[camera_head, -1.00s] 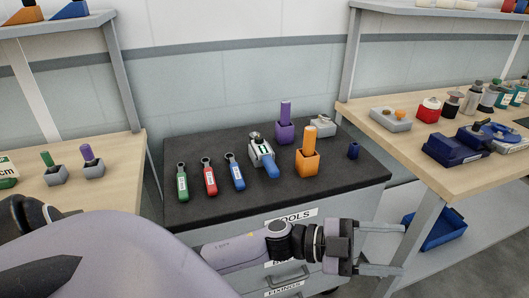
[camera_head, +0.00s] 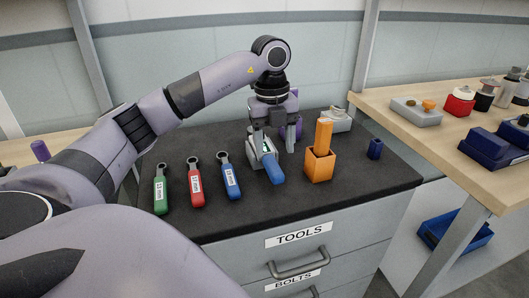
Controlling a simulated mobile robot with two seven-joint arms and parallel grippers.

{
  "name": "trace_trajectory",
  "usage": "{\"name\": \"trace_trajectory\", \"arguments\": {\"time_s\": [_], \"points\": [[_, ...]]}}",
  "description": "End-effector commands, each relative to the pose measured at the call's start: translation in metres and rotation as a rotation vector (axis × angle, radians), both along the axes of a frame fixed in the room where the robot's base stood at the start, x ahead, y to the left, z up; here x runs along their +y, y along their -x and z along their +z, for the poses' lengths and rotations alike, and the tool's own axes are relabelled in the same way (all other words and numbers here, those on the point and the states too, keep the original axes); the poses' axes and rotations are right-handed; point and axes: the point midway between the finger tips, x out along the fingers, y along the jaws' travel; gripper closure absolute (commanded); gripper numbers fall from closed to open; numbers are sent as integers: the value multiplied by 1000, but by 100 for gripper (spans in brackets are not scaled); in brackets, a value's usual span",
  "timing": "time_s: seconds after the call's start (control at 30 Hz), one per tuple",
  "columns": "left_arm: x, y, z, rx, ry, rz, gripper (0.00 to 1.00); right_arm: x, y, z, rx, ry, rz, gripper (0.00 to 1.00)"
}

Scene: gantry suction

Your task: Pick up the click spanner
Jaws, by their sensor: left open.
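The blue-handled tool (camera_head: 274,170), which looks like the click spanner, rests in a grey holder on the dark top of the drawer cabinet, its handle sloping toward me. My left gripper (camera_head: 264,138) points down over the holder and the tool's upper end, with its fingers apart. The fingers hide part of the tool's head, and I cannot tell whether they touch it. Three ring-headed spanners, green (camera_head: 160,191), red (camera_head: 195,185) and blue (camera_head: 229,178), lie in a row to the left. My right gripper is not in view.
An orange holder (camera_head: 319,166) with an orange handle stands close to the right of the tool. A purple holder (camera_head: 297,131) is just behind the gripper. The cabinet's front strip (camera_head: 250,215) is clear.

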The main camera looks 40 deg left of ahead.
Motion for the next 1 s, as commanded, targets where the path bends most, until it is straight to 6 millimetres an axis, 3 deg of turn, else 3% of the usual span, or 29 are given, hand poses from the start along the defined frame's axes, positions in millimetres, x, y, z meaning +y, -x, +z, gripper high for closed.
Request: {"name": "trace_trajectory", "arguments": {"time_s": [0.1, 0.2, 0.7, 0.97, 1.0], "points": [[18, 3, 0, 7, -59, 58, 38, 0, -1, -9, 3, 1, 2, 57], [23, 4, -4, 12, -75, 76, 38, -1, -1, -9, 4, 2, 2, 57], [19, -3, -65, 12, -76, 74, 38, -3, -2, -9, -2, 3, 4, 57], [19, -3, -67, 9, -74, 73, 38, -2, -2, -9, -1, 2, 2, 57], [18, -3, -67, 10, -74, 73, 45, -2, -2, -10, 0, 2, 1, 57]]}}
